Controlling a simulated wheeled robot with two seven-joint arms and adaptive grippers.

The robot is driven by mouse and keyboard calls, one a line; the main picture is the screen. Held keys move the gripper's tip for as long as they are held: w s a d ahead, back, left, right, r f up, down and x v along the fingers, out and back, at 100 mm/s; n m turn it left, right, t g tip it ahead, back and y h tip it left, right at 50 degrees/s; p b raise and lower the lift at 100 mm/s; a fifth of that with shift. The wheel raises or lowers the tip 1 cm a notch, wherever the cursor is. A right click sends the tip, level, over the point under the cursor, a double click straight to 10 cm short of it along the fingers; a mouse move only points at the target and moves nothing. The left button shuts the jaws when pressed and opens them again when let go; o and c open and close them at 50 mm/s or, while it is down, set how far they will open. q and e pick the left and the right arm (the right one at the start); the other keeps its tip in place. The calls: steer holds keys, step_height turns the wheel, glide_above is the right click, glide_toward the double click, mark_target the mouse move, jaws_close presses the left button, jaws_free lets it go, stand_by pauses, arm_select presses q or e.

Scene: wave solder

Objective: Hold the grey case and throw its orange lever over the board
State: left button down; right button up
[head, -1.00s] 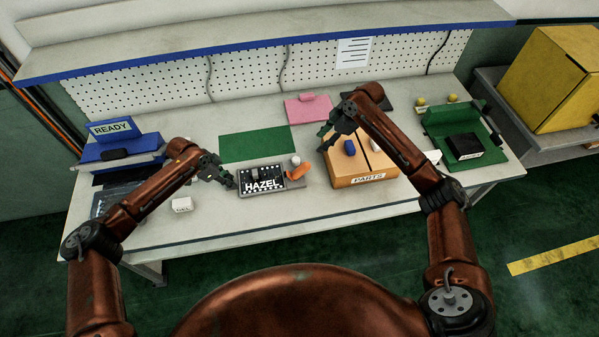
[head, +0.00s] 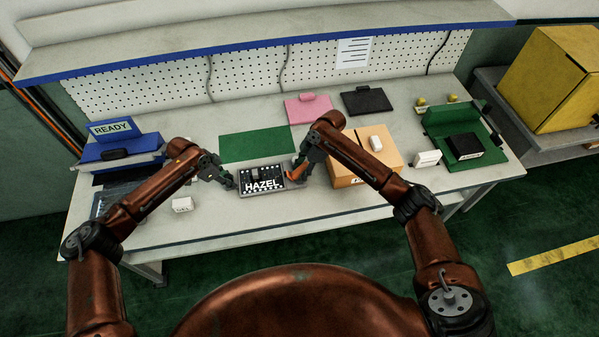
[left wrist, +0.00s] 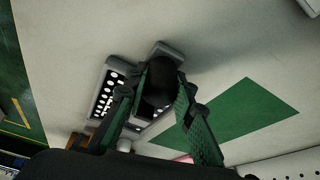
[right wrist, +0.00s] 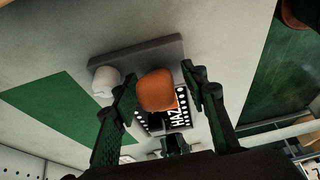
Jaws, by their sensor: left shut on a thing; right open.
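The grey case (head: 243,190) lies on the bench and holds a black board with white dots and the word HAZEL (head: 264,185). My left gripper (head: 231,183) is at the case's left end. In the left wrist view its fingers are shut on a rounded black grip (left wrist: 158,82) at the case's end. The orange lever (head: 296,174) stands out at the case's right end. My right gripper (head: 298,166) is open there. In the right wrist view the lever's rounded orange end (right wrist: 156,90) lies between its fingers; contact cannot be told. A white ball (right wrist: 105,80) sits beside it.
A cardboard box (head: 345,180) stands close right of my right gripper, with a white block (head: 376,143) on it. A green mat (head: 255,145) lies behind the case. A green fixture (head: 436,125) stands far right.

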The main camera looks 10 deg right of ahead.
steer(key=shift+a+f, duration=0.15)
steer(key=shift+f, duration=0.2)
steer(key=shift+c, duration=0.3)
jaws_close()
